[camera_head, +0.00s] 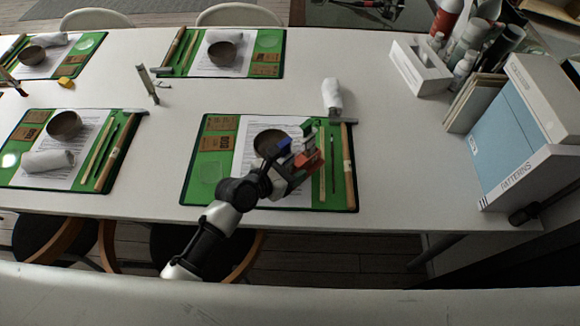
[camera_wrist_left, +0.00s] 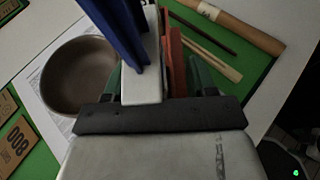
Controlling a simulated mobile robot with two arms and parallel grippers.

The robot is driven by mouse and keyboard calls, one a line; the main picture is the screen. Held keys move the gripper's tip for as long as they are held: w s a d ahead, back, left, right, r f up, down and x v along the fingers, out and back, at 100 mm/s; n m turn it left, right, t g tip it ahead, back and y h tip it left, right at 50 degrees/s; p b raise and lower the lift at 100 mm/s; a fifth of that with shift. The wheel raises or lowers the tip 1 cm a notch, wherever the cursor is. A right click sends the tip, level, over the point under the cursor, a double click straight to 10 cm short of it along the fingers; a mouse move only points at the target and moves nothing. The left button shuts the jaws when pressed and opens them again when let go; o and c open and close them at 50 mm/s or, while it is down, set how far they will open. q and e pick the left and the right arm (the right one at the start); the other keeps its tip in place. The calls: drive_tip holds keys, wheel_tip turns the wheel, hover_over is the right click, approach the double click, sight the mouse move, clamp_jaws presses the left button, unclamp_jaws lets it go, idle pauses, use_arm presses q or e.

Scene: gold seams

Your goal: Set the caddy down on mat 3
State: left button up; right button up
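My left gripper (camera_head: 296,166) is over the front right green mat (camera_head: 212,190), beside a brown bowl (camera_head: 268,143). It appears shut on a small caddy with blue, white and orange-red parts (camera_head: 307,160). In the left wrist view, the blue part (camera_wrist_left: 118,30), white part (camera_wrist_left: 142,80) and red part (camera_wrist_left: 177,65) stand at the fingers (camera_wrist_left: 156,88). The caddy's underside is hidden, so I cannot tell whether it touches the mat. Other green mats lie front left (camera_head: 32,180), back right (camera_head: 268,43) and back left (camera_head: 85,42). Mat numbers are not legible. My right gripper is not in view.
A white box (camera_head: 420,68), bottles and books (camera_head: 510,150) fill the right side.

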use_arm(q)
drive_tip(key=shift+r, duration=0.35)
drive_tip(key=p+v, duration=0.1)
drive_tip(key=v, duration=1.1)
drive_tip(key=shift+f, duration=0.15)
